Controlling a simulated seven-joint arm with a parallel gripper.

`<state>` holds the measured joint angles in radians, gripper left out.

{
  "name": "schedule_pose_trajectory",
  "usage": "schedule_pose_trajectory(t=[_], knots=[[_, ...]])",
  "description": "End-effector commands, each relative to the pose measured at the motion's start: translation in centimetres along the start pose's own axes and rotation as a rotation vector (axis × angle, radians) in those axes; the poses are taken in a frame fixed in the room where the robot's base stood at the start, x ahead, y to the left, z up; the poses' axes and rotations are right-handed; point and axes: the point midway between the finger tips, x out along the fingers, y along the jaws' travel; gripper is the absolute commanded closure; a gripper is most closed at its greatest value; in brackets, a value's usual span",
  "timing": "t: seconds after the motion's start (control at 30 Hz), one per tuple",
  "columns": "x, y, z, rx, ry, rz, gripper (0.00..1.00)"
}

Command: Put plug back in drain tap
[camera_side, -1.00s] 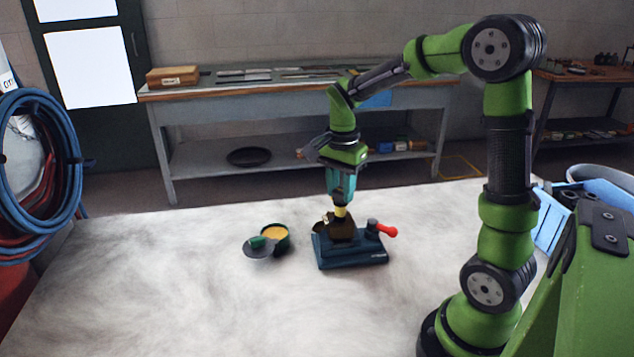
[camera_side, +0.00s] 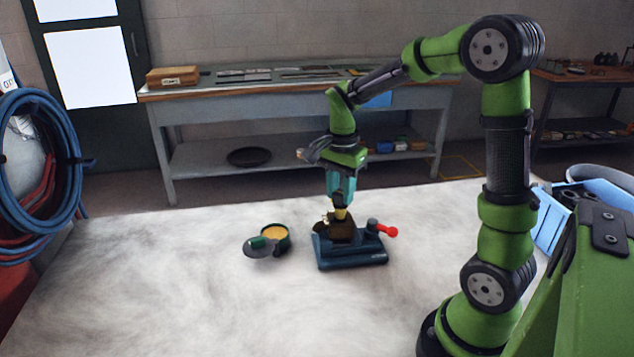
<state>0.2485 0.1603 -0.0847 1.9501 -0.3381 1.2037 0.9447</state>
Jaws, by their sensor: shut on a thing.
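The drain tap (camera_side: 342,230) is a dark brown-bronze body on a blue base block (camera_side: 350,256), with a red-ended lever (camera_side: 388,231) on its right. My gripper (camera_side: 341,205) points straight down above the tap. The teal fingers hide the plug's upper part.
A round green tin (camera_side: 275,235) with yellow-orange contents stands left of the tap, its dark lid (camera_side: 262,249) leaning beside it. The pale tabletop (camera_side: 150,290) is otherwise clear around them. A grey workbench (camera_side: 300,95) stands behind.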

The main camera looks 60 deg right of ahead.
Motion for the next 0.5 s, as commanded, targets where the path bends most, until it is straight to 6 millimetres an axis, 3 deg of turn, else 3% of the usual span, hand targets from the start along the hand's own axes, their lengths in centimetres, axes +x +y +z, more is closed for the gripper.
schedule_pose_trajectory(t=[0.5], knots=[[0.45, -0.02, 0.0, -0.001, 0.0, -0.001, 0.98]])
